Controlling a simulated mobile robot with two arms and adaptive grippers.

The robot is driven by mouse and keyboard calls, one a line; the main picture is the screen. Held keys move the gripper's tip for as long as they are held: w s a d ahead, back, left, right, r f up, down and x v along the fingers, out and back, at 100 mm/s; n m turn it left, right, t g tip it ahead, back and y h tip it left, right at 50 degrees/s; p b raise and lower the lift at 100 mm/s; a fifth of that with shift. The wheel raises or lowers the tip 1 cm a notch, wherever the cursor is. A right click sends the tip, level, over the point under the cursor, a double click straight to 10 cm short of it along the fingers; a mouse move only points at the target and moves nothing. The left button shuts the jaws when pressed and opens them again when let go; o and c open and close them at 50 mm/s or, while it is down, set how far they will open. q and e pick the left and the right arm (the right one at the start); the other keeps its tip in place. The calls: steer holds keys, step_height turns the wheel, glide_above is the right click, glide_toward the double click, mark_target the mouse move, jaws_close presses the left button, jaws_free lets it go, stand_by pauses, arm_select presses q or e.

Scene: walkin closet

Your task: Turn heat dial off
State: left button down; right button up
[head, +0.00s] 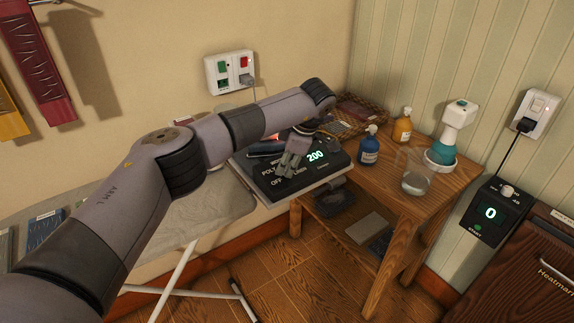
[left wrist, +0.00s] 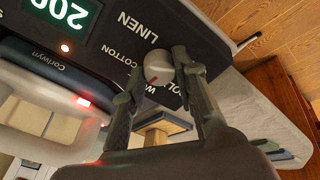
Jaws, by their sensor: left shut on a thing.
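The heat dial (left wrist: 158,66) is a round grey knob with a red mark, on a black panel (left wrist: 108,40) with fabric words around it. In the left wrist view the red mark points towards the partly covered word beginning with W. My left gripper (head: 290,168) reaches down over the panel in the head view. Its two fingers (left wrist: 160,75) are shut on the dial, one on each side. The green display (head: 316,156) reads 200. The word OFF (head: 277,182) shows at the panel's near left. My right gripper is in neither view.
An iron (left wrist: 50,75) marked Corlwyn, with a lit red light, sits beside the dial. The wooden table (head: 400,187) right of the panel holds a blue bottle (head: 369,146), an orange bottle (head: 402,126) and a clear cup (head: 416,180). A black box (head: 489,215) at right reads 0.

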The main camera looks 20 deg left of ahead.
arm_select(q)
steer(key=n, duration=0.6)
steer(key=shift+g+b, duration=0.4)
steer(key=n, duration=0.4)
steer(key=shift+h, duration=0.4)
steer(key=n, duration=0.3)
steer(key=shift+n, duration=0.4)
steer(key=n+h+b, duration=0.1)
steer(key=n, duration=0.5)
steer(key=n+b, duration=0.1)
steer(key=n, duration=0.4)
steer(key=shift+n, duration=0.3)
steer(key=shift+d, duration=0.1)
steer(key=c, duration=1.3)
jaws_free()
